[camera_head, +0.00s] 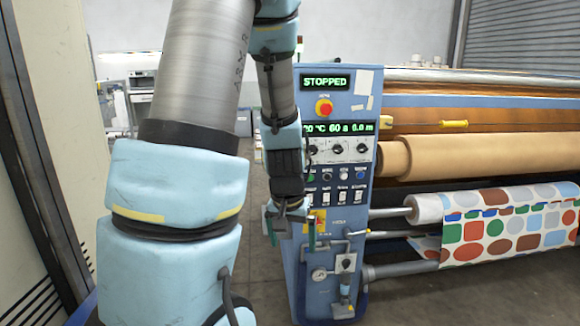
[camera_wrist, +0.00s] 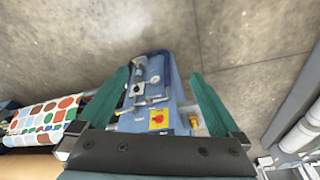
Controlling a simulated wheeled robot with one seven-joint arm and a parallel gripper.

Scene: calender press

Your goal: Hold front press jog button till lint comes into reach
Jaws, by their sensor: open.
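The blue control panel (camera_head: 345,105) of the press stands at the middle, with a green "STOPPED" display (camera_head: 325,82). A row of buttons includes a green one (camera_head: 311,177) and a blue one (camera_head: 361,173); their labels are too small to read, so I cannot tell which is the jog button. My gripper (camera_head: 291,238) is open and empty, pointing down near the panel's left edge, below the button row. In the wrist view its green fingers (camera_wrist: 158,74) are spread above the panel's lower part. No lint can be made out.
A red emergency button (camera_head: 324,107) sits under the display. A lower red-on-yellow switch (camera_head: 317,222) also shows in the wrist view (camera_wrist: 158,119). Right are a tan roller (camera_head: 480,155) and patterned fabric (camera_head: 505,225). A pale cabinet (camera_head: 60,110) stands left; grey floor is between.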

